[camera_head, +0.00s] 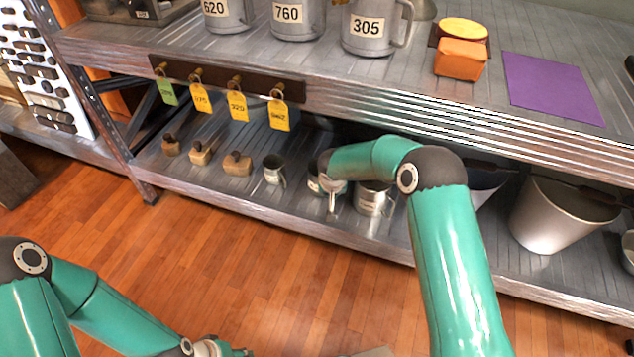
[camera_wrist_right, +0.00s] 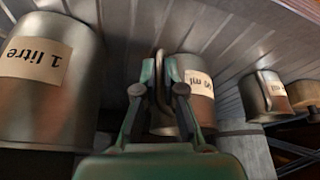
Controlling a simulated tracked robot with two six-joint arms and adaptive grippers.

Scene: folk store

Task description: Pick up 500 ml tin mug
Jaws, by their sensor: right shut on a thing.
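The 500 ml tin mug (camera_wrist_right: 200,84) is a grey metal mug with a white label, upside down in the right wrist view; the label reads "00 ml", its start hidden by a finger. In the head view the mug (camera_head: 313,184) stands on the lower shelf, partly covered by my right gripper (camera_head: 333,192). In the right wrist view my right gripper (camera_wrist_right: 160,75) is shut on the mug's handle. I cannot tell whether the mug is lifted. My left gripper (camera_head: 218,349) is only partly in view at the bottom edge, above the floor.
The 1 litre mug (camera_wrist_right: 45,75) and a smaller mug (camera_wrist_right: 264,94) flank it. The lower shelf (camera_head: 230,203) also holds wooden blocks (camera_head: 237,163) and a large bucket (camera_head: 560,215). The upper shelf's edge (camera_head: 400,110) overhangs. Yellow tags (camera_head: 238,106) hang from it.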

